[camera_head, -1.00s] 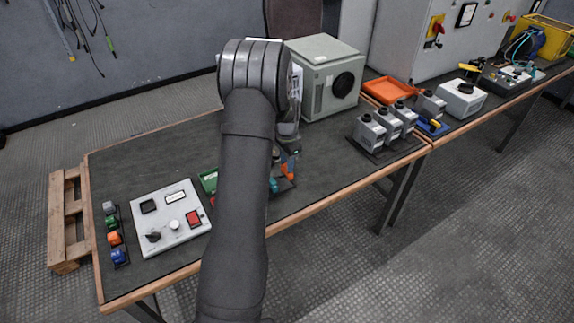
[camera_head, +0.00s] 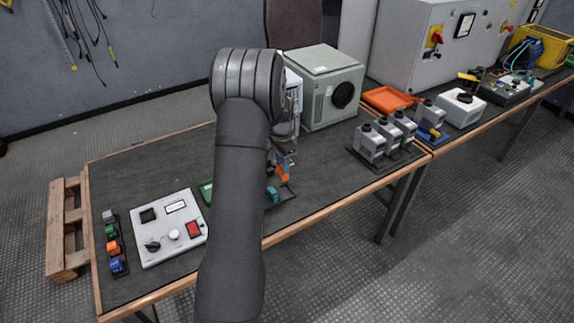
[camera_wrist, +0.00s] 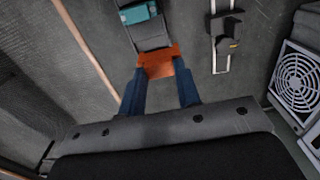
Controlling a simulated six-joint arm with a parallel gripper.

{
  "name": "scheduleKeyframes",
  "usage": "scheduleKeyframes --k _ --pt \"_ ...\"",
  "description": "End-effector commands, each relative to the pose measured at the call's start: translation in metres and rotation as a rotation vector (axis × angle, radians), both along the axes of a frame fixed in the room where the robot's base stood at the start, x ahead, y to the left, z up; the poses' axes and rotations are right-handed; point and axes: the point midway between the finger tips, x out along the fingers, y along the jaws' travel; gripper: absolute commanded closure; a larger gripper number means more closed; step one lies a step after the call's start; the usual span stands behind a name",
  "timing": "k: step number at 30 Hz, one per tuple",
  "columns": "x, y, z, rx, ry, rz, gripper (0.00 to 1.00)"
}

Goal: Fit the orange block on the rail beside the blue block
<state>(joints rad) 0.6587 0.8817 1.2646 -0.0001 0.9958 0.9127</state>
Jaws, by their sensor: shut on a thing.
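The orange block (camera_wrist: 158,63) is between the two blue fingertips of my gripper (camera_wrist: 160,77), which is shut on it. It also shows in the head view (camera_head: 283,173), below my wrist. In the wrist view it overlaps the near end of a dark holder (camera_wrist: 152,38) with a teal block (camera_wrist: 140,13); I cannot tell whether they touch. A silvery rail (camera_wrist: 221,62) lies to the right, with a dark grey block (camera_wrist: 226,34) on it. I cannot make out a blue block on that rail. In the head view a blue block (camera_head: 117,266) sits at the front of a row at the far left.
A white control panel (camera_head: 165,250) lies left of my arm. A large grey cabinet (camera_head: 325,85) stands behind, and its fan grille (camera_wrist: 297,82) shows at right in the wrist view. Grey units (camera_head: 370,145) stand to the right. My arm hides the table's middle.

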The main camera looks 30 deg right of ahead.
Motion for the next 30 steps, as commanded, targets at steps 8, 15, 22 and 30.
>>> scheduleKeyframes --k 8,15,22,30 --pt "0.082 0.048 0.0 -0.001 -0.001 0.006 0.9" --pt "0.111 0.071 0.0 0.0 0.0 0.001 0.9" --pt "0.112 0.071 -0.012 0.0 0.001 0.0 0.9" --pt "0.111 0.071 -0.038 0.001 0.001 0.0 0.9"
